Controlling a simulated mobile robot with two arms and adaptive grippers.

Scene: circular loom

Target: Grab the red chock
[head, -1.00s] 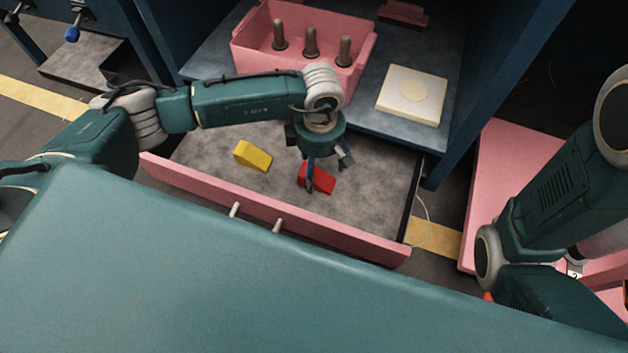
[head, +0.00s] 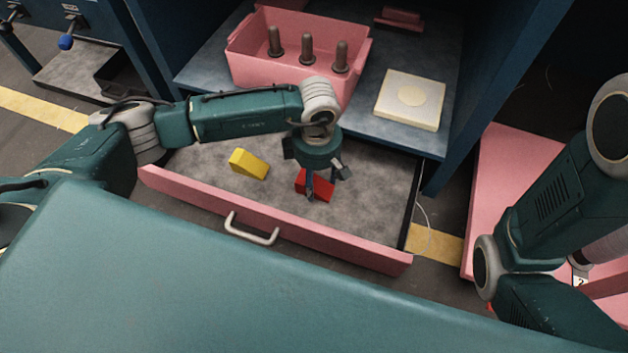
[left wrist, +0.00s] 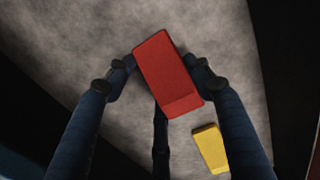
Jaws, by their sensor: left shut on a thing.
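The red chock (head: 320,186) is a wedge-shaped block in the open pink-fronted drawer (head: 330,236). My left gripper (head: 311,186) reaches down into the drawer and is shut on the red chock. In the left wrist view the red chock (left wrist: 168,72) sits between the fingertips (left wrist: 160,72), with one finger on each side. I cannot tell whether it still touches the drawer floor. A yellow chock (head: 249,164) lies to the left in the same drawer, apart from the gripper. It also shows in the left wrist view (left wrist: 210,149). My right gripper is out of view.
A pink bin (head: 257,69) with several dark pegs stands on the shelf behind the drawer. A cream square block (head: 410,99) is to its right. The drawer handle (head: 250,233) faces me. A pink surface (head: 500,180) lies at the right.

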